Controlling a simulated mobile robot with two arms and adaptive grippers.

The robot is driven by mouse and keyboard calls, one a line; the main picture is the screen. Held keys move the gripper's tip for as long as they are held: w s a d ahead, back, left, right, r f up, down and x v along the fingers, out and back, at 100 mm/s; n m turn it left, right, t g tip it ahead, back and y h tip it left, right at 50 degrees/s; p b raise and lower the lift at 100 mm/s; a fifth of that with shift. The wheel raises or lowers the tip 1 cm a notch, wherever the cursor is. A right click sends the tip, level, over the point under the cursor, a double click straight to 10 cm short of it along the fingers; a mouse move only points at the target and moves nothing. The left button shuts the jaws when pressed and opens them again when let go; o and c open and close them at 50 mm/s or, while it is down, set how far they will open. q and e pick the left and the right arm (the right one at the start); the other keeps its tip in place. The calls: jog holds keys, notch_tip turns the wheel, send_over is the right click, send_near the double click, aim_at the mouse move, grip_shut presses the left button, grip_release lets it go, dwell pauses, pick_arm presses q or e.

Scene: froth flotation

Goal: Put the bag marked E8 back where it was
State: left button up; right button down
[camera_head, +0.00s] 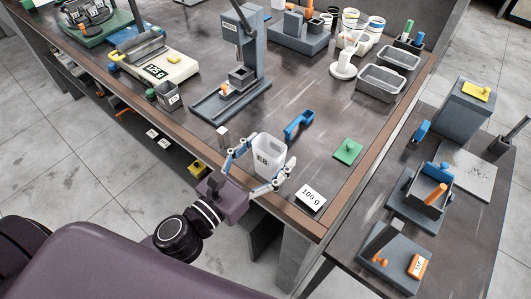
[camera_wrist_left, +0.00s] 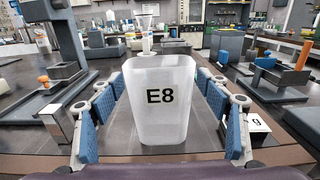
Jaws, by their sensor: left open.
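The bag marked E8 (camera_head: 268,152) is a whitish, translucent, box-shaped bag with black lettering. It stands upright on the dark bench (camera_head: 330,95) near its front corner. It fills the middle of the left wrist view (camera_wrist_left: 158,105), label facing the camera. My left gripper (camera_head: 257,165) is open, one blue-padded finger on each side of the bag. In the left wrist view a gap shows between each finger and the bag. My right gripper is not in view.
A grey press stand (camera_head: 240,60), a balance (camera_head: 155,65) and grey trays (camera_head: 380,80) are farther back. A side table (camera_head: 455,215) stands right.

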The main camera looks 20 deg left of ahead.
aim_at(262, 160)
pick_arm(q)
jog(key=shift+r, duration=0.25)
jog(key=shift+s+a+f, duration=0.1)
jog(key=shift+s+f, duration=0.1)
jog(key=shift+s, duration=0.05)
jog(key=b+v, duration=0.3)
jog(key=v, duration=0.2)
jog(key=shift+s+f, duration=0.1)
jog(key=v, duration=0.6)
jog(key=shift+s+r, duration=0.15)
jog(key=shift+r, duration=0.1)
